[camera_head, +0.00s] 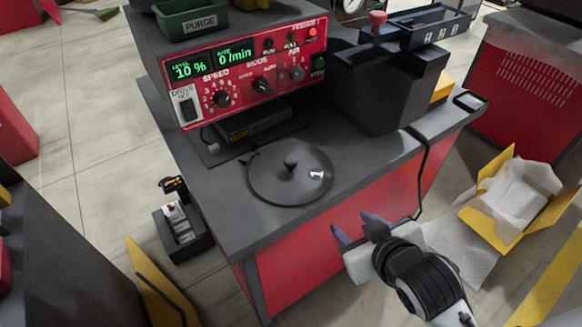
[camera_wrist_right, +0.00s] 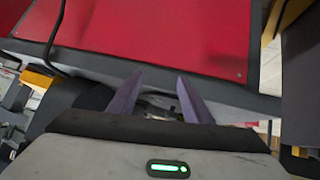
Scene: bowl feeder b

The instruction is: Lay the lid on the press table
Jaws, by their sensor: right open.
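The lid (camera_head: 272,182) is a dark round disc with a small knob on top. It lies flat, knob up, on the grey top of the press table (camera_head: 238,222), near the front left corner. My right gripper (camera_head: 358,228) is in front of the table's front edge, to the right of the lid and apart from it. Its two purple fingers are spread and empty. In the right wrist view the open fingers (camera_wrist_right: 155,98) point toward the table's red panel (camera_wrist_right: 150,35); the lid does not show there. My left gripper is not in view.
A red control box (camera_head: 245,75) with green displays stands behind the lid. A black hopper (camera_head: 388,88) stands to its right, with a cable over the table edge. A yellow open box (camera_head: 510,200) lies on the floor at right. The tabletop right of the lid is clear.

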